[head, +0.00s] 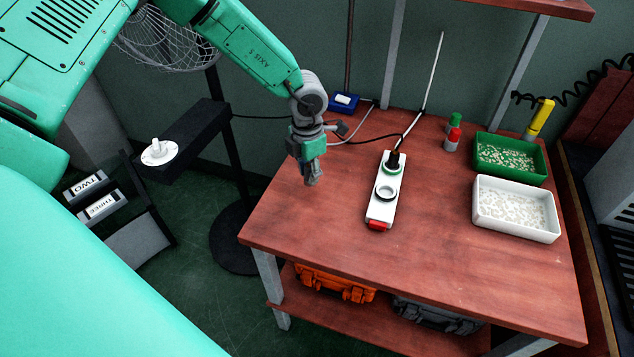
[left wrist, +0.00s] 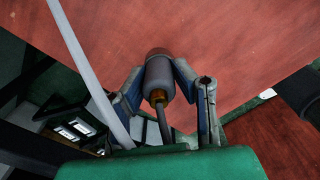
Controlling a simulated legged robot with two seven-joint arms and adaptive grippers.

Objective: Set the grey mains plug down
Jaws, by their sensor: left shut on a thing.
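My left gripper (head: 313,181) is over the left part of the wooden table (head: 420,265), pointing down. In the left wrist view it is shut on the grey mains plug (left wrist: 159,78), a grey cylinder with a brass-coloured collar and a dark cable. The fingers close on it from both sides. In the head view the gripper largely hides the plug, and I cannot tell its exact gap to the table. A white power strip (head: 374,208) lies to the right, with a black plug (head: 394,160) at its green-ringed upper socket and an open lower socket. My right gripper is out of view.
A green tray (head: 543,158) and a white tray (head: 481,202) with pale bits stand at the right. Red (head: 453,139) and green-capped (head: 455,121) containers stand behind. A blue box (head: 344,103) and cables lie at the back. The table's front left is clear.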

